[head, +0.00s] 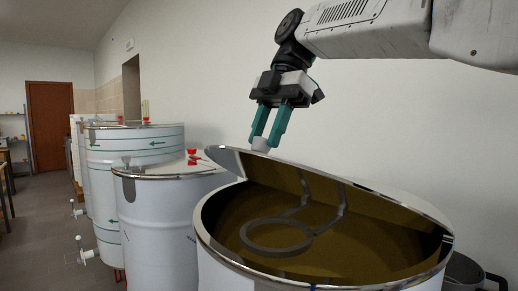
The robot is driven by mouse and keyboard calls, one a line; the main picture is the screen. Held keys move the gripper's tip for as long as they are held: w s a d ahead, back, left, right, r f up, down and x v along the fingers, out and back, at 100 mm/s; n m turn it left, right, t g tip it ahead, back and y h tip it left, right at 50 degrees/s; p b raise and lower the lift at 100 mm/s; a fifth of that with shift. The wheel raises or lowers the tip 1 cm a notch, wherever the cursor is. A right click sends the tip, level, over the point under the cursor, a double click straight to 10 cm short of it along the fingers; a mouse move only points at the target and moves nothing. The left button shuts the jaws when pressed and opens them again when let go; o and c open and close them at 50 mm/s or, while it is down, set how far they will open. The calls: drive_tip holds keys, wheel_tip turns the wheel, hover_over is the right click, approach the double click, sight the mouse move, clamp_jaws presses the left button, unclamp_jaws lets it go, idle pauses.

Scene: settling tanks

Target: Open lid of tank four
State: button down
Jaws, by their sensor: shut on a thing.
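A large white tank (222,277) with a metal rim stands in the front right of the head view. No number is visible on this tank. My gripper (267,139) points down above the lid's raised left edge. Its teal fingers are shut on a pale lid knob (261,146). The lid's far side is partly hidden.
More white tanks with metal lids stand in a row to the left, the nearest (165,215) close beside this one. Red fittings (192,156) sit on its lid. A dark grey bin (465,272) is at the lower right.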

drive_tip(key=shift+w+d+r+y, duration=0.3)
drive_tip(key=shift+d+r, duration=0.05)
drive_tip(key=shift+r, duration=0.15)
drive_tip(key=c, duration=1)
unclamp_jaws()
